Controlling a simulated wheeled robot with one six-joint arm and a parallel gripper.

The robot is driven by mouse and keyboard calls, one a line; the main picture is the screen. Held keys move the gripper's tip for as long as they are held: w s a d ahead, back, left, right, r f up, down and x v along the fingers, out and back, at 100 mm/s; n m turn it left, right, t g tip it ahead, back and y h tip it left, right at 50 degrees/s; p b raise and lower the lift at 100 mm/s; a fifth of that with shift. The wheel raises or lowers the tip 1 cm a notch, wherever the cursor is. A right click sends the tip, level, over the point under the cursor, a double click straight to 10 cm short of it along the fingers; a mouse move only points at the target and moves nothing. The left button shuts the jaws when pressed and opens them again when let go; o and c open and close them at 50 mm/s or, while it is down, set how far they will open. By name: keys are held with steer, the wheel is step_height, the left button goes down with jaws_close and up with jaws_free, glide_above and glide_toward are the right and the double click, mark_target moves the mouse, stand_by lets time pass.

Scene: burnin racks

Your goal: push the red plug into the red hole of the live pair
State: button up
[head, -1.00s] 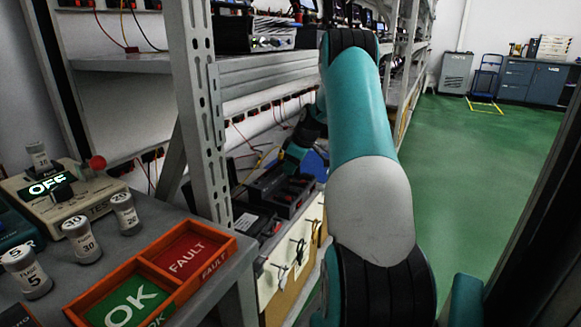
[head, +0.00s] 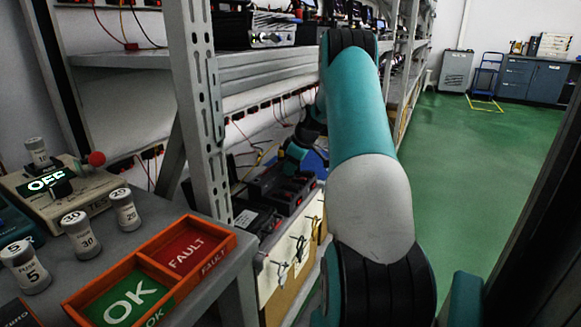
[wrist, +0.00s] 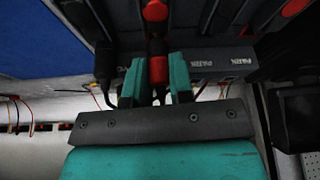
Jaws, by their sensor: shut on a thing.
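My gripper (wrist: 156,84) shows in the wrist view, its two teal fingers shut on the red plug (wrist: 159,72). The plug sits between the fingers, in front of a dark unit (wrist: 215,62) with pale lettering. Another red part (wrist: 155,11) lies in line beyond the plug on a dark body. I cannot tell whether the plug's tip is inside a hole, and no red hole shows clearly. In the head view my arm hides the gripper and plug; dark units with red parts (head: 283,190) stand on the lower shelf beside my wrist.
A grey rack post (head: 196,110) stands left of my arm. A blue surface (wrist: 45,38) is at the wrist view's left. A bench with an orange OK/FAULT tray (head: 228,242), fuse jars and a tester (head: 95,200) is at left. Green floor (head: 455,150) at right is open.

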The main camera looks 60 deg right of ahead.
steer(key=shift+f, duration=0.55)
stand_by(0.5)
steer(key=o, duration=1.3)
steer(key=shift+r, duration=0.1)
steer(key=shift+r+p, duration=0.4)
steer(key=shift+r, duration=0.25)
steer(key=shift+r+p, duration=1.6)
steer(key=shift+r, duration=0.45)
steer(key=shift+a, duration=0.1)
